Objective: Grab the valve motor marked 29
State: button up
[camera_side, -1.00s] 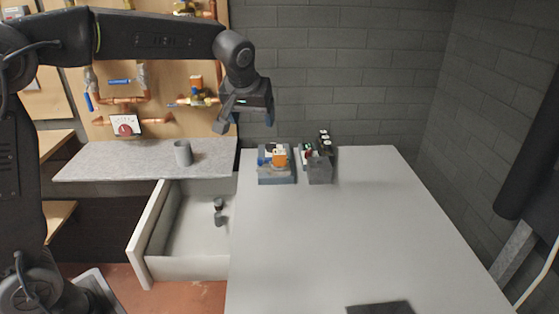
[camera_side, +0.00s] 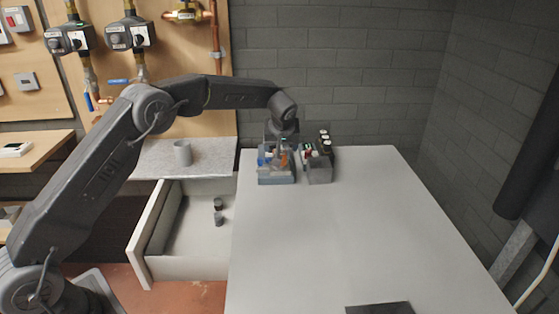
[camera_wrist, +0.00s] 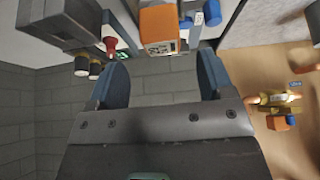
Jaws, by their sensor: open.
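No number 29 is legible in either view. An orange block-shaped part (camera_wrist: 158,25) with a small printed label shows at the top of the wrist view. In the side view it stands in a grey-blue tray (camera_side: 276,180) at the table's back left, partly hidden by my gripper. My gripper (camera_side: 283,152) is over that tray, pointing down. In the wrist view its two dark blue fingers (camera_wrist: 162,62) are spread apart, with nothing held between them. The orange part lies just beyond the fingertips, between their lines; contact cannot be told.
A blue-capped part (camera_wrist: 211,12) and a red-tipped part (camera_wrist: 110,42) flank the orange one. A grey holder (camera_side: 319,175) with black-capped parts stands right of the tray. An open drawer (camera_side: 185,270) lies left; a grey cup (camera_side: 182,153) stands on the counter. Most of the table is clear.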

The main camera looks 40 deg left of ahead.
aim_at(283, 168)
jog(key=shift+s+x, duration=0.1)
jog(key=shift+x, duration=1.45)
jog(key=shift+s+x, duration=0.15)
jog(key=shift+x, duration=1.4)
jog(key=shift+d+f, duration=0.1)
jog(key=shift+f, duration=0.05)
jog(key=c, duration=1)
jog(key=shift+c, duration=0.5)
